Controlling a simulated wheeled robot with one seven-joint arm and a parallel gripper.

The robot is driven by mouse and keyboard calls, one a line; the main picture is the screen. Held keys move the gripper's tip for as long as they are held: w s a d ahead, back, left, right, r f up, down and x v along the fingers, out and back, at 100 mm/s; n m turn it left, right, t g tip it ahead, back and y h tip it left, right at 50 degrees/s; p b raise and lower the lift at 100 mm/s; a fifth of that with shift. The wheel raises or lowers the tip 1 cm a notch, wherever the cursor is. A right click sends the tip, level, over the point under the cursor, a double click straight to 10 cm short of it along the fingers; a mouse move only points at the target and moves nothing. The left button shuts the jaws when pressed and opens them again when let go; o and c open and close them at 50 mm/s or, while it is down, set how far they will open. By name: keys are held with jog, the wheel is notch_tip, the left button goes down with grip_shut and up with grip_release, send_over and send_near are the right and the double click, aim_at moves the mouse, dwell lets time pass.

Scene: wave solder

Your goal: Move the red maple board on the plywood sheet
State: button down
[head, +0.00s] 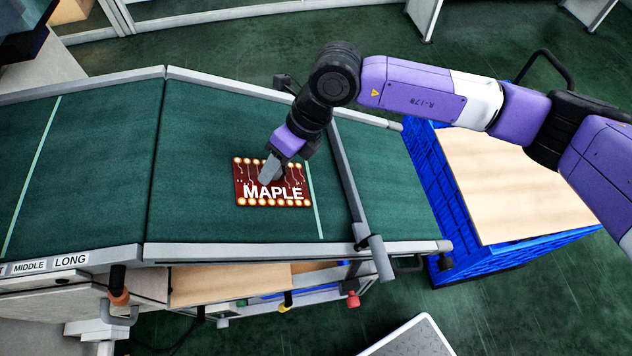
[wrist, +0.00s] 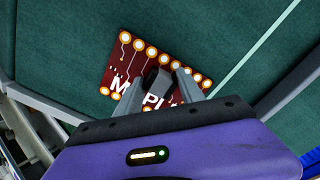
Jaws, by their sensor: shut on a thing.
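The red maple board (head: 272,196), marked MAPLE in white with round gold pads along its edges, lies on the green belt near its right end. It also shows in the wrist view (wrist: 124,62), partly hidden by my fingers. My gripper (head: 268,176) points down at the board's middle. In the wrist view my gripper (wrist: 158,82) is shut on a small dark part in the middle of the board. The plywood sheet (head: 515,185) is pale and bare, and lies on a blue pallet to the right of the belt.
The blue pallet (head: 432,180) stands beyond the belt's right end. A grey bar (head: 352,190) crosses the belt between the board and the plywood. A pale line (head: 315,200) runs just right of the board. Labels MIDDLE and LONG (head: 70,261) mark the belt's front edge.

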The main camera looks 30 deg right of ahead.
jog(key=shift+a+r, duration=0.15)
jog(key=shift+a, duration=0.15)
jog(key=shift+d+r+p, duration=0.15)
jog(key=shift+r+p, duration=0.3)
jog(key=shift+r, duration=0.25)
jog(key=shift+d+r+p, duration=0.1)
jog(key=shift+r+p, duration=0.35)
jog(key=shift+r, duration=0.25)
jog(key=shift+r+p, duration=1.3)
jog(key=shift+r, duration=1.2)
jog(key=shift+d, duration=0.1)
